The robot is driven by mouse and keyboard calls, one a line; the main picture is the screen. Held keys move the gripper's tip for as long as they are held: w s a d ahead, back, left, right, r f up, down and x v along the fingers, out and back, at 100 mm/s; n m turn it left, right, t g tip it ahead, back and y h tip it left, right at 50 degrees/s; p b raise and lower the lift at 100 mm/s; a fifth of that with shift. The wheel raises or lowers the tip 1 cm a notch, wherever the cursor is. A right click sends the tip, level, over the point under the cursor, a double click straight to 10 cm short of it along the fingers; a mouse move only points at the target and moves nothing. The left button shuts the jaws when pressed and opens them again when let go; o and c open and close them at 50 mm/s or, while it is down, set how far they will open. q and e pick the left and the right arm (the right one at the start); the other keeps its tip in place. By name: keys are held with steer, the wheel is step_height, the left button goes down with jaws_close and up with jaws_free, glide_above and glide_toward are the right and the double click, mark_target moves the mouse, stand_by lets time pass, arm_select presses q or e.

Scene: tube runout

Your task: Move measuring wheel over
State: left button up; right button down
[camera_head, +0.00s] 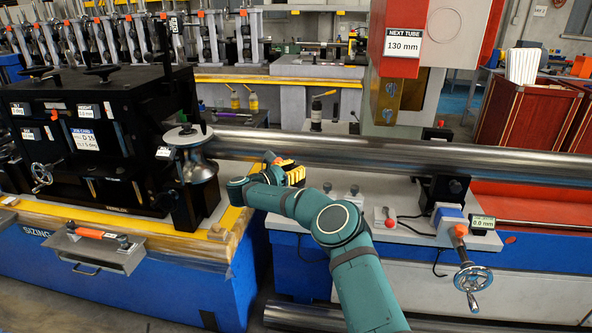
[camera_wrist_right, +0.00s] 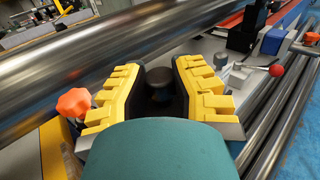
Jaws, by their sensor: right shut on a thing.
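My right gripper (camera_head: 292,173) is beside the front of the long steel tube (camera_head: 405,152), just right of the grooved roller (camera_head: 195,158). In the right wrist view, its yellow fingers (camera_wrist_right: 158,92) are shut on a dark round-topped part (camera_wrist_right: 157,80), which looks like the measuring wheel's handle. Most of this part is hidden between the fingers and behind the teal wrist. The wheel itself cannot be made out. The tube (camera_wrist_right: 130,52) looks blurred in the wrist view and passes close beyond the fingers. My left gripper is not in view.
An orange knob (camera_wrist_right: 73,102) is close left of the fingers. A red-knobbed lever (camera_head: 388,216), several small knobs and a handwheel (camera_head: 472,279) are on the right bench. A black machine (camera_head: 90,140) stands left. A red sign-bearing column (camera_head: 402,48) hangs above the tube.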

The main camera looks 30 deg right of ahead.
steer(key=c, duration=0.7)
jaws_free()
steer(key=shift+c, duration=0.2)
steer(key=shift+a, duration=0.1)
steer(key=v, duration=1.1)
steer(key=shift+a, duration=0.4)
